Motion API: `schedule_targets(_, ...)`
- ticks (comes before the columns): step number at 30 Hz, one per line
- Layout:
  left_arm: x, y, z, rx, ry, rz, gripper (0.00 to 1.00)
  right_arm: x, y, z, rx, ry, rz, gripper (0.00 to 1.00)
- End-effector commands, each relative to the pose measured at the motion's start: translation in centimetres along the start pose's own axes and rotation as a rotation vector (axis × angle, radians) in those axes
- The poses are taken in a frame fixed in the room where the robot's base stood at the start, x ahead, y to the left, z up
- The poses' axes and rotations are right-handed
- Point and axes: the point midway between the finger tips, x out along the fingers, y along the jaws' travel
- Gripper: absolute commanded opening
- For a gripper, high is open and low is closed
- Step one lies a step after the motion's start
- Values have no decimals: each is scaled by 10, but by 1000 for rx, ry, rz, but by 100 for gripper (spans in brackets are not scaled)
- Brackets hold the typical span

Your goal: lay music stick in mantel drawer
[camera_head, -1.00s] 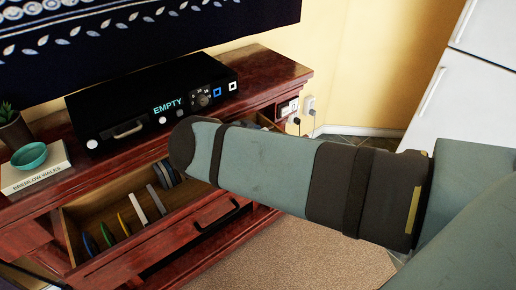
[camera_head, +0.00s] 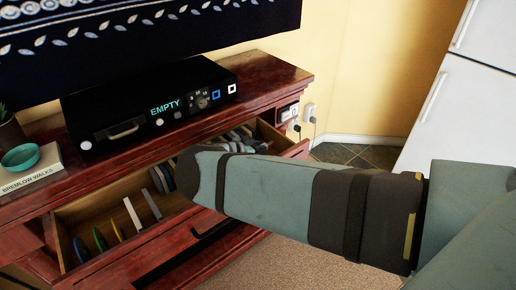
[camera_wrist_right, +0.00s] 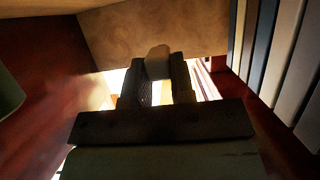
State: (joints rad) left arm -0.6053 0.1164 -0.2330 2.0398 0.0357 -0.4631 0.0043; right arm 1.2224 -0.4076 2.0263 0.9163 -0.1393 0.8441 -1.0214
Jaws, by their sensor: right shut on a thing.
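The mantel drawer (camera_head: 92,211) is pulled open in the red-brown cabinet. It holds several thin upright cases in the head view. The right gripper (camera_wrist_right: 158,82) shows in the wrist view, shut on a small pale piece (camera_wrist_right: 157,62), which looks like the music stick. Only its end shows between the fingers. The gripper is at the drawer, with a wooden wall (camera_wrist_right: 150,25) ahead and upright cases (camera_wrist_right: 283,60) to the right. I cannot tell how high it is above the floor of the drawer. In the head view my right arm hides this gripper. The left gripper is not in view.
A black player (camera_head: 150,105) reading EMPTY stands on the cabinet top (camera_head: 275,75). A teal bowl (camera_head: 20,157) sits on a book (camera_head: 32,172) at the left. Outlets with plugs (camera_head: 309,112) are on the wall. A white fridge (camera_head: 460,110) stands at the right.

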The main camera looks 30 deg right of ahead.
Motion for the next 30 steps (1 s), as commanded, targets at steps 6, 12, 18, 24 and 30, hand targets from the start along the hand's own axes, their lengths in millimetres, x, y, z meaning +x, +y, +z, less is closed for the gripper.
schedule_targets(6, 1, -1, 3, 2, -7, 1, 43, 2, 2, 4, -2, -1, 2, 30)
schedule_targets(12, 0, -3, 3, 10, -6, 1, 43, 2, 2, 6, -4, -2, 3, 48)
schedule_targets(18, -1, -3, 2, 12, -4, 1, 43, 1, 3, 4, -4, -2, 4, 48)
schedule_targets(24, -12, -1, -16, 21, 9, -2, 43, -16, 2, -11, -5, -4, 3, 48)
schedule_targets(30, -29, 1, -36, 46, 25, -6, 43, -55, 1, -15, -4, -5, 2, 48)
